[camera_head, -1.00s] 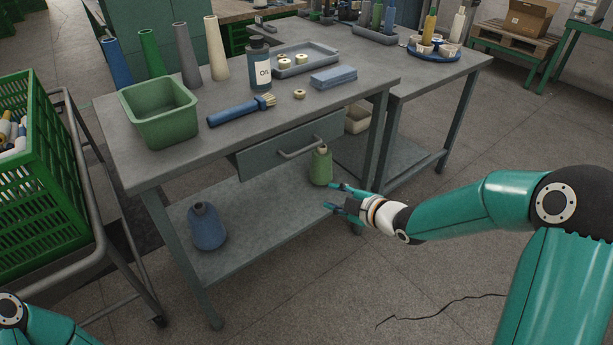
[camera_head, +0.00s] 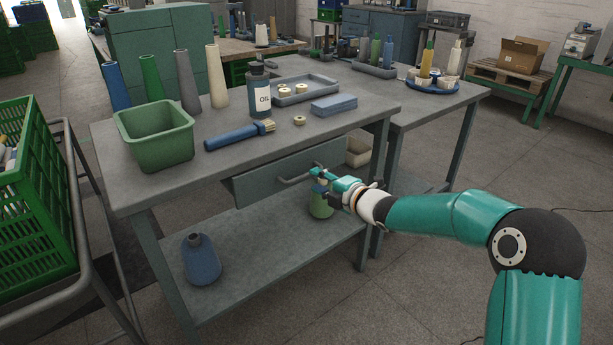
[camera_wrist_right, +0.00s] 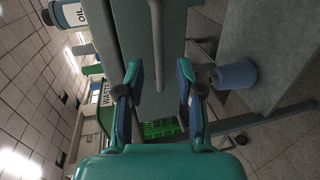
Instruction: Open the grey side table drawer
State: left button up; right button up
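The grey side table (camera_head: 250,135) has a grey drawer (camera_head: 256,187) under its top, and the drawer looks closed. A bar handle (camera_head: 290,181) runs across the drawer front. My right gripper (camera_head: 317,174) is at the right end of this handle, coming from the right. In the right wrist view, the handle (camera_wrist_right: 156,45) lies between the two spread fingertips of my right gripper (camera_wrist_right: 158,75), with a gap on each side. My left gripper is not in view.
A green bin (camera_head: 156,137), a brush (camera_head: 232,137), an oil bottle (camera_head: 261,95) and several cones stand on the table. A green crate (camera_head: 35,210) is at left.

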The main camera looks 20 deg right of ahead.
aim_at(307, 176)
jog(key=x, duration=0.5)
jog(key=shift+w+a, duration=0.1)
jog(key=shift+w, duration=0.25)
jog(key=shift+c, duration=0.2)
jog(key=shift+f, duration=0.1)
grip_shut()
